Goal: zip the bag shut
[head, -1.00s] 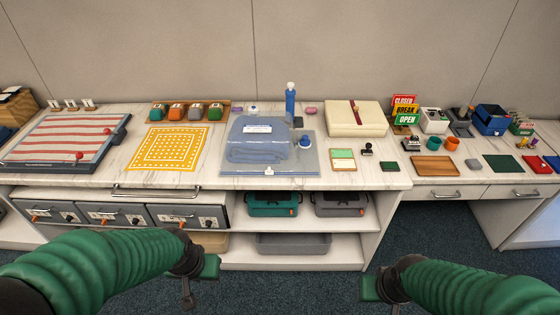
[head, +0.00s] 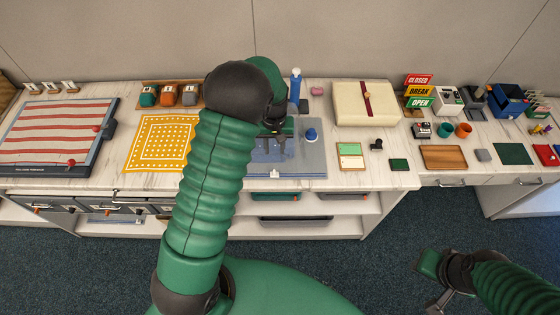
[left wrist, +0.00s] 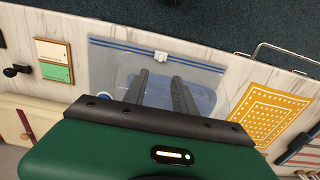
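The clear bag (head: 313,160) lies flat on the counter, partly hidden by my left arm in the head view. In the left wrist view, the bag (left wrist: 102,70) has a blue double-line zip (left wrist: 125,47) along its edge, with a white slider (left wrist: 161,57) partway along it. Folded blue contents show inside. My left gripper (head: 275,154) is above the bag, pointing down. Its two fingers stand apart with nothing between them; in the wrist view the gripper (left wrist: 160,77) shows just short of the slider. My right gripper (head: 432,285) hangs over the floor, away from the counter.
A yellow patterned cloth (head: 160,143) lies left of the bag. A cream box (head: 365,103) stands behind and to the right.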

